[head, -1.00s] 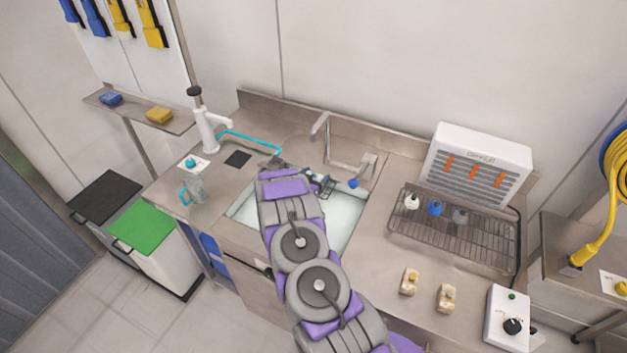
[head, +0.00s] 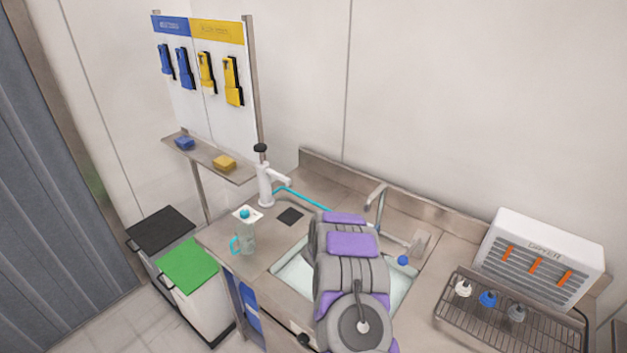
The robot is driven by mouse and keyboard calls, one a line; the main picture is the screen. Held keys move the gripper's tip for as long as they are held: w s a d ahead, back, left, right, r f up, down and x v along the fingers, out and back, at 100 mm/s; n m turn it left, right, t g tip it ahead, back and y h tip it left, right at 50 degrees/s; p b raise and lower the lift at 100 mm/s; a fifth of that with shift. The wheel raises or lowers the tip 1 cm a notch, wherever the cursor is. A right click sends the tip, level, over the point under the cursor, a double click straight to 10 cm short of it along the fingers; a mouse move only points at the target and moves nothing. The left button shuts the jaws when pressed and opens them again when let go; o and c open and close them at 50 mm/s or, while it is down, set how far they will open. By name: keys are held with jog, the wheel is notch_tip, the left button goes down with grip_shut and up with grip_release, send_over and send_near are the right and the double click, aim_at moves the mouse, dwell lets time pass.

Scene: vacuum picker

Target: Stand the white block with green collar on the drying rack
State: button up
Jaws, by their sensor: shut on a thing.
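The drying rack (head: 484,320) is a wire rack at the lower right of the head view, in front of the white dryer. A white piece (head: 463,289), a blue piece (head: 488,299) and a grey piece (head: 516,313) stand in a row along its back part; the front wires look bare. I cannot make out a white block with a green collar anywhere. My grey and purple arm reaches over the sink (head: 290,272) and hides much of it. My gripper and anything in it are hidden behind the arm.
The white dryer (head: 540,258) stands behind the rack. A faucet (head: 376,207) and a blue knob (head: 403,260) rise near the sink. A clear jug (head: 246,238) and a white pump (head: 266,185) stand to the left. Bins, one with a green lid (head: 190,266), are on the floor.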

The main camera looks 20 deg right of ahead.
jog(key=w+a+r+n+t+y+b, duration=0.1)
jog(key=a+r+n+t+y, duration=0.1)
jog(key=a+r, duration=0.65)
jog(key=w+a+r+n+t+y+b, duration=0.1)
jog(key=a+r+n+t+y, duration=0.15)
jog(key=a+r, duration=0.65)
jog(key=s+a+r+n+y, duration=0.1)
jog(key=s+a+r, duration=0.1)
jog(key=a, duration=0.3)
jog(key=s+a+r+n+t+y, duration=0.1)
jog(key=s+a+r, duration=0.1)
jog(key=a, duration=0.3)
jog(key=s+a+r+n+t+y+b, duration=0.1)
jog(key=s+a+r+y, duration=0.1)
jog(key=s+a, duration=0.2)
jog(key=shift+s+a+r+n, duration=0.2)
jog(key=shift+a+r+n, duration=0.05)
jog(key=shift+a+n, duration=0.15)
